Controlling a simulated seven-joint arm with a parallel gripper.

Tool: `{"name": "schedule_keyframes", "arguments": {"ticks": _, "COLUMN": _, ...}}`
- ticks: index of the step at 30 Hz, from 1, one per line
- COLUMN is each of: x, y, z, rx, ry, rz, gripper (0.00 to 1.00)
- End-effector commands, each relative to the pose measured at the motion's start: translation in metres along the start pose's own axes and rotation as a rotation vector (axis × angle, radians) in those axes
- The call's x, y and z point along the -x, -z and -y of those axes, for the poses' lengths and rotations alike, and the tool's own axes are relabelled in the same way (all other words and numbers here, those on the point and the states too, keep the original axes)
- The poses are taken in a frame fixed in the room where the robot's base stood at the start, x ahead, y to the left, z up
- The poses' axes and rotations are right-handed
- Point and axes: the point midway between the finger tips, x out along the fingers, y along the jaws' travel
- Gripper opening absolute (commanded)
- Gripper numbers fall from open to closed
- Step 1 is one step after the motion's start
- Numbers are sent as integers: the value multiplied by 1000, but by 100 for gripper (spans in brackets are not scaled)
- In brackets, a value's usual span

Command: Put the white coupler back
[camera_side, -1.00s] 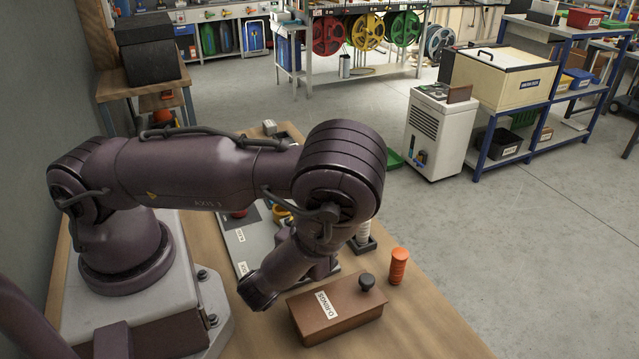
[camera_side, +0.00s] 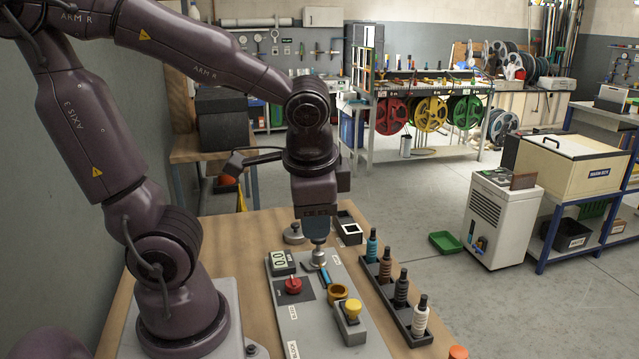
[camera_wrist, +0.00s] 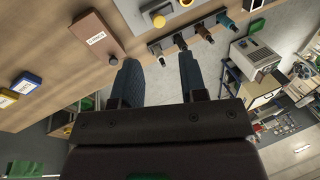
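The white coupler (camera_side: 420,318) is ribbed with a dark top and stands upright in the near end of the dark rack (camera_side: 391,300). In the wrist view the white coupler (camera_wrist: 161,60) shows beyond the gap between my fingertips. My gripper (camera_side: 318,241) points down above the far part of the grey panel (camera_side: 290,325), left of the rack. In the wrist view its two blue fingers (camera_wrist: 159,72) are apart, with nothing held between them.
The panel carries a red knob (camera_side: 293,285), a yellow knob (camera_side: 353,308), a brass ring (camera_side: 337,292) and a metal fitting (camera_side: 318,257) under my gripper. A brown box (camera_wrist: 95,38) lies near the rack's white-coupler end. An orange cylinder (camera_side: 458,352) stands at the near right.

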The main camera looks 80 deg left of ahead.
Motion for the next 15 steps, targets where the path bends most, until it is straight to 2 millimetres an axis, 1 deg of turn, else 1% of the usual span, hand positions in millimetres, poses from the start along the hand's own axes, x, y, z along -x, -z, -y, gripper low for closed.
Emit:
{"name": "schedule_keyframes", "arguments": {"ticks": 1, "x": 15, "y": 2, "z": -2, "rx": 65, "ry": -55, "rz": -99, "gripper": 39}}
{"name": "schedule_keyframes", "arguments": {"ticks": 3, "x": 32, "y": 4, "z": -7, "rx": 127, "ry": -120, "rz": -207, "gripper": 39}}
{"name": "schedule_keyframes", "arguments": {"ticks": 6, "x": 50, "y": 6, "z": -11, "rx": 186, "ry": -182, "rz": -322, "gripper": 39}}
{"name": "schedule_keyframes", "arguments": {"ticks": 10, "x": 62, "y": 8, "z": -14, "rx": 222, "ry": -220, "rz": -396, "gripper": 39}}
{"name": "schedule_keyframes", "arguments": {"ticks": 15, "x": 64, "y": 8, "z": -14, "rx": 226, "ry": -227, "rz": -405, "gripper": 39}}
